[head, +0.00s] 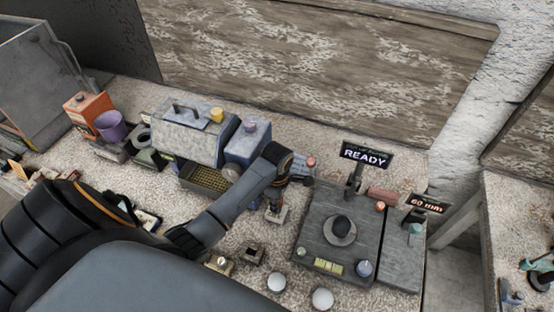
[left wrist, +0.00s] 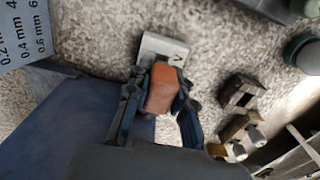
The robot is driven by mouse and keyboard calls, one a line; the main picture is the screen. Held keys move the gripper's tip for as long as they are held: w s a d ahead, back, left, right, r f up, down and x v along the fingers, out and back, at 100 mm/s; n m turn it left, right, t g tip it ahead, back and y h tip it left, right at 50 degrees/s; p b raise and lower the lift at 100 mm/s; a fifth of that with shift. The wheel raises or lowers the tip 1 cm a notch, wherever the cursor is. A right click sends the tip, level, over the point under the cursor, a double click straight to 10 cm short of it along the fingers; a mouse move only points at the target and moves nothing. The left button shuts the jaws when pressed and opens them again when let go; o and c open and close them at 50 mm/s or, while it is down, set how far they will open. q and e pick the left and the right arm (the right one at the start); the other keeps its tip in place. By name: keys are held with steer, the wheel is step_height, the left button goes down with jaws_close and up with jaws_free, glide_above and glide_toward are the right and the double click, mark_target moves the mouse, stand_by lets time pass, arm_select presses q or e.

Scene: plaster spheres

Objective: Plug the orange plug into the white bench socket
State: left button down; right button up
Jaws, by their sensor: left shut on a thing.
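My left gripper (head: 274,200) reaches down to the bench in the head view. In the left wrist view the left gripper (left wrist: 160,100) is shut on the orange plug (left wrist: 161,87), which sits between its two dark fingers. The white bench socket (left wrist: 158,46) lies right beyond the plug and is partly covered by it; a dark mark shows on its face. In the head view the white socket (head: 282,215) shows just under the gripper. I cannot tell whether the plug touches the socket or is in it. My right gripper is in neither view.
A dark plate with a round knob (head: 341,230) and a READY sign (head: 366,155) stand to the right. Small blocks (head: 254,252) and white round knobs (head: 322,299) are in front.

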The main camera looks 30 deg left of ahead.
arm_select(q)
steer(key=shift+f, duration=0.7)
stand_by(0.3)
steer(key=shift+r, duration=0.45)
steer(key=shift+f+b, duration=0.3)
steer(key=shift+f, duration=0.4)
stand_by(1.3)
steer(key=c, duration=1.1)
jaws_free()
steer(key=shift+r, duration=0.2)
steer(key=shift+r+p, duration=0.3)
steer(key=shift+r, duration=1.55)
